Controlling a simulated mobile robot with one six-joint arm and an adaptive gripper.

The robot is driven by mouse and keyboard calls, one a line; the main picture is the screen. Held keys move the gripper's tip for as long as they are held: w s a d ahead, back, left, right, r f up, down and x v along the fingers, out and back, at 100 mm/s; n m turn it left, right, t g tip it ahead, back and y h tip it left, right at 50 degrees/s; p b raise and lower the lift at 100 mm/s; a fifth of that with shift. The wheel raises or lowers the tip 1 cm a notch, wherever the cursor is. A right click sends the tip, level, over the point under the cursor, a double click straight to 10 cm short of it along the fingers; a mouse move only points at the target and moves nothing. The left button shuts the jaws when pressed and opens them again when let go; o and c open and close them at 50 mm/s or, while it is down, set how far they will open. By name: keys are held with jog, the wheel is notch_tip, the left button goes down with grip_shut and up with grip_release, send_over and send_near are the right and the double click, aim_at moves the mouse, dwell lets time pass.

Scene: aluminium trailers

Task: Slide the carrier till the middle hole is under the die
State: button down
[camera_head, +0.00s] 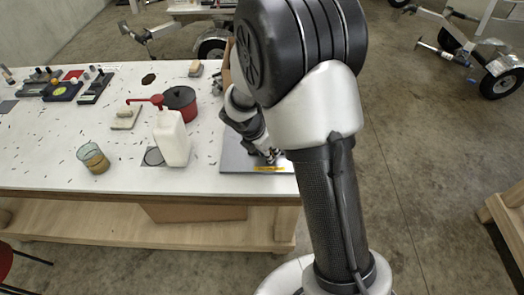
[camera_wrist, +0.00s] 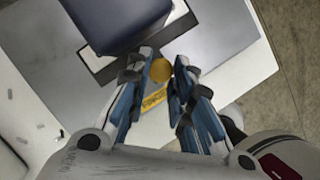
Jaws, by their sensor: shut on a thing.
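In the wrist view a round yellow knob (camera_wrist: 160,70) sits between the two fingertips of my gripper (camera_wrist: 160,75), which is shut on it. Beyond the knob a dark-edged bar or frame (camera_wrist: 110,62) with a pale inside runs slantwise under a big dark blue-grey block (camera_wrist: 108,22). I cannot tell for sure which part is the carrier and which the die. No hole shows; the block and my fingers cover much of the bar. In the head view my gripper (camera_head: 268,155) is low over a grey plate (camera_head: 236,158), mostly hidden by my arm.
A yellow label (camera_wrist: 153,99) lies at the plate's near edge. On the white table (camera_head: 60,150) stand a white bottle (camera_head: 172,138), a dark red-and-black pot (camera_head: 180,103) and a glass of amber liquid (camera_head: 93,158), left of the plate. The table's right edge is close to the plate.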

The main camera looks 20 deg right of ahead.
jog(key=shift+w, duration=0.1)
jog(key=c, duration=1.6)
grip_release()
jog(key=shift+w+f, duration=0.1)
jog(key=shift+o, duration=1.2)
